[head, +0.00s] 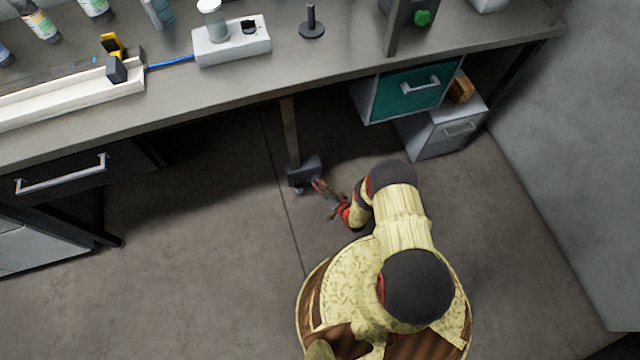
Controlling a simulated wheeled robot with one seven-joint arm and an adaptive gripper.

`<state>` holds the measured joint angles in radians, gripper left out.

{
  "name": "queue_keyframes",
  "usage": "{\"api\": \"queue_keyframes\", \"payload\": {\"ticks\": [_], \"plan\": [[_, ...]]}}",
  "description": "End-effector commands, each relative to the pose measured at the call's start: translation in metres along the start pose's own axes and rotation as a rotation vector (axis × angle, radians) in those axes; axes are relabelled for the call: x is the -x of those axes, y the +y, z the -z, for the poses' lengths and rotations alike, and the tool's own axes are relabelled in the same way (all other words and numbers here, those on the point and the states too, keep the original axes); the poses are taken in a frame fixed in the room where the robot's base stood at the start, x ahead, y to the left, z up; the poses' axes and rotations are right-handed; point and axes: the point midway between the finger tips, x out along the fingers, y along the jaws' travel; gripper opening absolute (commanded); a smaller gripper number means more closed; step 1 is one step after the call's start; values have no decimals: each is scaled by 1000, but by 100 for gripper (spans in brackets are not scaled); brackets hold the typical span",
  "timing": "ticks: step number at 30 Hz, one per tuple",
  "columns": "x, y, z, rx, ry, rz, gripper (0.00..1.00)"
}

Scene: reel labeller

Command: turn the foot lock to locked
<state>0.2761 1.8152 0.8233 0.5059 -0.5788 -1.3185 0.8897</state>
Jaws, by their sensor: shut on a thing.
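The foot lock is a dark grey block (303,172) low under the workbench, at the foot of a thin brown post (290,130). My gripper (318,186) is down at the block's lower right side, reached in from the right by my arm. Its fingers are shut on a small part of the foot lock at that side. The part in the fingers is mostly hidden and too small to make out. I cannot tell which way the lock is turned.
The workbench top (230,88) overhangs the foot lock. A teal drawer (408,92) and a grey cabinet (440,130) stand to the right under it. A dark drawer with a handle (62,175) is at the left. The floor (190,240) to the left is clear.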

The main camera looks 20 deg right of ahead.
Motion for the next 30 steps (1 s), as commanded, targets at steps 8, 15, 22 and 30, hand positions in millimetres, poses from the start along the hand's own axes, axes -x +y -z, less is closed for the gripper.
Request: {"api": "queue_keyframes", "payload": {"ticks": [8,15,22,30], "plan": [[1,6,-1,-217,2,87,6],[0,7,-2,-348,1,143,6],[0,8,-1,-414,2,170,6],[-1,8,-1,-435,2,178,6]]}}
